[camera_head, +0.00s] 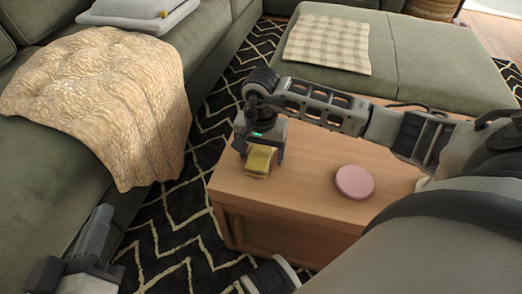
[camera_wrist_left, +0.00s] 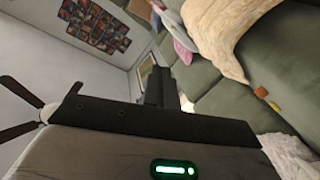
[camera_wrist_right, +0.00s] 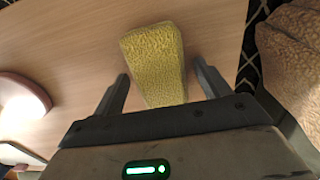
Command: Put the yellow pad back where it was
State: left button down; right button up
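The yellow pad (camera_head: 259,162) is a small textured block at the left end of the wooden table (camera_head: 300,185). My right gripper (camera_head: 262,150) is over it, pointing down. In the right wrist view, the yellow pad (camera_wrist_right: 154,62) lies between the two open fingers of the right gripper (camera_wrist_right: 162,78), with a visible gap on each side. My left gripper (camera_head: 97,232) is away from the table, at the lower left beside the sofa. Its fingers are together and empty in the left wrist view (camera_wrist_left: 163,84).
A round pink disc (camera_head: 354,182) lies on the table to the right of the pad. The green sofa (camera_head: 45,190) with a beige blanket (camera_head: 110,100) is at left. A green ottoman (camera_head: 430,60) with a checked cloth (camera_head: 328,43) stands behind the table.

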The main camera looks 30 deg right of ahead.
aim_at(261, 152)
jog(key=shift+r+p, duration=0.3)
jog(key=shift+r, duration=0.05)
pick_arm(q)
jog(key=shift+s+a+f+m+g+y+p, duration=0.1)
jog(key=shift+a+f+m+g+y+p, duration=0.25)
jog(key=shift+p, duration=0.55)
jog(key=shift+a+f+m+g+y+p, duration=0.15)
jog(key=shift+f+m+y+p, duration=0.25)
jog(key=shift+p, duration=0.45)
pick_arm(e)
notch_tip(261, 152, up, 12)
jog(key=shift+f, duration=0.2)
